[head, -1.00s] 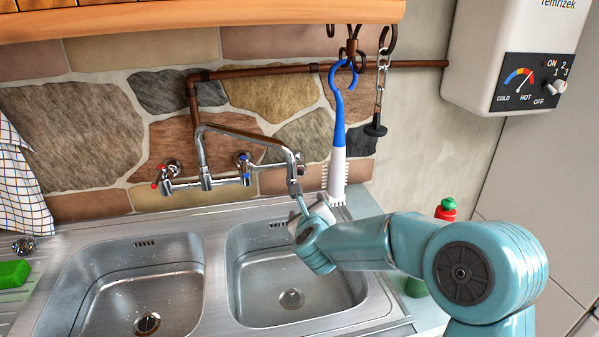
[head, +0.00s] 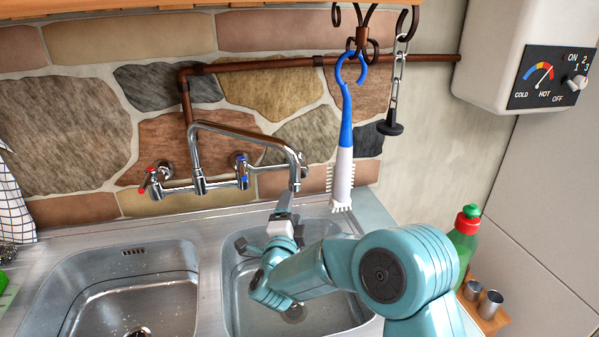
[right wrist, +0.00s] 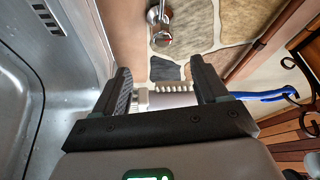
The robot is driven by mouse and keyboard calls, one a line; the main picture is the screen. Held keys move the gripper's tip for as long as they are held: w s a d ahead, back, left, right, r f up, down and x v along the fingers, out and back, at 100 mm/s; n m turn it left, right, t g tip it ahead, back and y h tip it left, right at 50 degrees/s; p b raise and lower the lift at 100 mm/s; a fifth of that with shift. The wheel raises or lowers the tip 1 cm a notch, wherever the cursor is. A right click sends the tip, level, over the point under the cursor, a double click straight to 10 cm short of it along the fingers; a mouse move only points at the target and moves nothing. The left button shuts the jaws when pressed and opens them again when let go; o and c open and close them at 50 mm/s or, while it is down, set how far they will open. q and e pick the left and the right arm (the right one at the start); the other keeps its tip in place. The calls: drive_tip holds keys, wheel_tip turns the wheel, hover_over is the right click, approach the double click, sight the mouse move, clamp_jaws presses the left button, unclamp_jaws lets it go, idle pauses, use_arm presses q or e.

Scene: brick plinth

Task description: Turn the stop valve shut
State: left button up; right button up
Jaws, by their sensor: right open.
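A chrome wall tap (head: 199,185) has a red-marked handle (head: 149,183), a blue-marked handle (head: 242,165) and an arched spout. A small chrome fitting (head: 303,167) shows near the spout's end; I cannot tell for sure whether it is the stop valve. In the right wrist view a chrome fitting with a red mark (right wrist: 161,36) stands on the wall beyond my fingers. My right gripper (head: 266,222) is open and empty, over the right sink and below the spout. It also shows in the right wrist view (right wrist: 160,78). My left gripper is not in view.
A blue and white brush (head: 343,170) hangs from a hook, close right of my gripper. A black plug (head: 391,128) hangs on a chain beside it. A green bottle (head: 463,240) and metal cups (head: 489,305) stand right of my arm. A water heater (head: 510,45) is upper right.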

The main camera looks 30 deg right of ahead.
drive_tip(key=p+x, duration=0.4)
drive_tip(key=x, duration=1.1)
drive_tip(key=shift+d+r, duration=0.15)
drive_tip(key=shift+d, duration=0.15)
drive_tip(key=shift+w+d+r, duration=0.1)
drive_tip(key=shift+w, duration=0.1)
drive_tip(key=shift+c, duration=1.3)
drive_tip(key=c, duration=0.7)
drive_tip(key=shift+c, duration=0.2)
